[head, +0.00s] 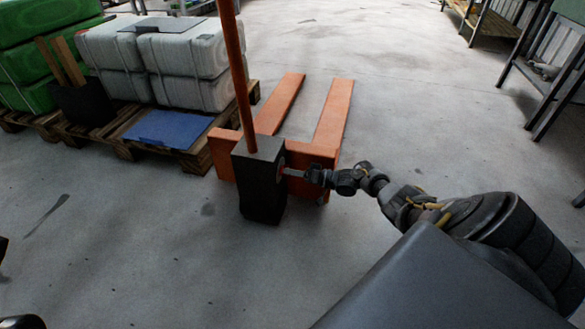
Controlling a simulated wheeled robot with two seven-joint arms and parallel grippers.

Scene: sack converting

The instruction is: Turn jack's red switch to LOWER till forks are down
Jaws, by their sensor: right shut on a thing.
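The orange pallet jack (227,145) stands on the floor ahead, its handle rising from a dark box-shaped housing (259,180). Its two forks (333,112) point away from me; how high they sit is hard to tell. My right gripper (287,172) reaches from the right to the housing's right side and is shut on a small part there, at the red switch (281,166). The fingers largely hide the switch, and its setting and any label cannot be read. My left gripper is not in view; only a dark piece shows at the lower left.
Wooden pallets (190,155) with white containers (185,60), green containers (40,50) and a blue sheet (168,128) stand left of the jack. Metal-legged tables (545,75) stand at the right. The grey floor (420,90) between is clear.

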